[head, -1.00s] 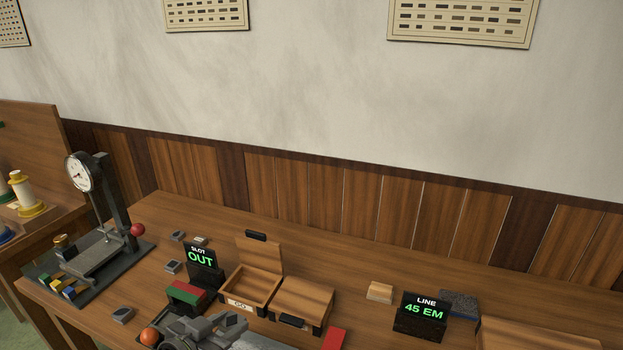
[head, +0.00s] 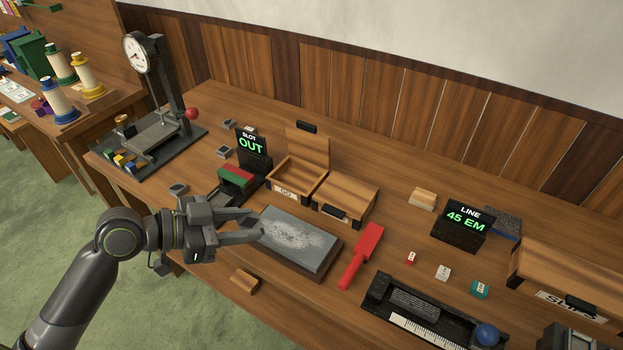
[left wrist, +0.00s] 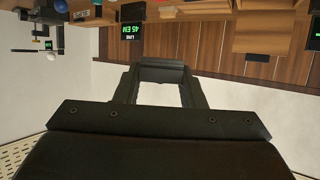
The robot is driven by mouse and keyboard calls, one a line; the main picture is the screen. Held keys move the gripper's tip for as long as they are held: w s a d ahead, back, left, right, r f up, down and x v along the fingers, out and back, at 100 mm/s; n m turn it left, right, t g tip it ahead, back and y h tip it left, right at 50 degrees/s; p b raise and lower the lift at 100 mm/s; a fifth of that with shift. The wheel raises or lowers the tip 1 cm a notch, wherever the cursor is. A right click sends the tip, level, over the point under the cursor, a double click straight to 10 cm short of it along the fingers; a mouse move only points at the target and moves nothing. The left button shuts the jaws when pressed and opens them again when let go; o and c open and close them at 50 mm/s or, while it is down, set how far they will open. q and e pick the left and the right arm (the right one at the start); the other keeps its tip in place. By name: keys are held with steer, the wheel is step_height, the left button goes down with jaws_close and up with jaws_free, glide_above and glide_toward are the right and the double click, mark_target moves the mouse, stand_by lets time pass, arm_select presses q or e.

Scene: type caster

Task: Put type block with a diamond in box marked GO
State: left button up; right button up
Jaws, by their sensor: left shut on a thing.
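The box marked GO (head: 285,190) stands with its lid up on the table, its label facing front. Its inside looks empty. My left gripper (head: 257,228) is in front of it, over the left end of a grey stone slab (head: 298,240). Its fingers also show in the left wrist view (left wrist: 164,72). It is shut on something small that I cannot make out. Small grey blocks lie at the left of the table, one near the front (head: 178,189) and one further back (head: 224,152). Their marks are too small to read. My right gripper is not in view.
A closed wooden box (head: 345,197) stands right of the open one. A red tool (head: 362,255), small cubes (head: 443,273) and a LINE sign (head: 462,225) lie to the right.

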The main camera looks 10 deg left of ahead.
mark_target(288, 239)
arm_select(q)
steer(key=w+d+f+n+t+y+p, duration=0.1)
steer(key=w+d+f+n+t+y, duration=0.1)
steer(key=w, duration=0.3)
steer(key=w+d+f+n+t+y, duration=0.2)
steer(key=w+f+n+t+y, duration=0.1)
steer(key=w+n+y, duration=0.1)
steer(key=shift+w+d+f+n+p, duration=0.15)
steer(key=shift+w+d+n+p, duration=0.25)
steer(key=shift+w, duration=0.25)
steer(key=shift+f, duration=0.1)
step_height(288, 239, down, 9)
steer(key=shift+f+p, duration=0.15)
steer(key=shift+p, duration=0.2)
steer(key=shift+f, duration=0.3)
steer(key=o, duration=1.1)
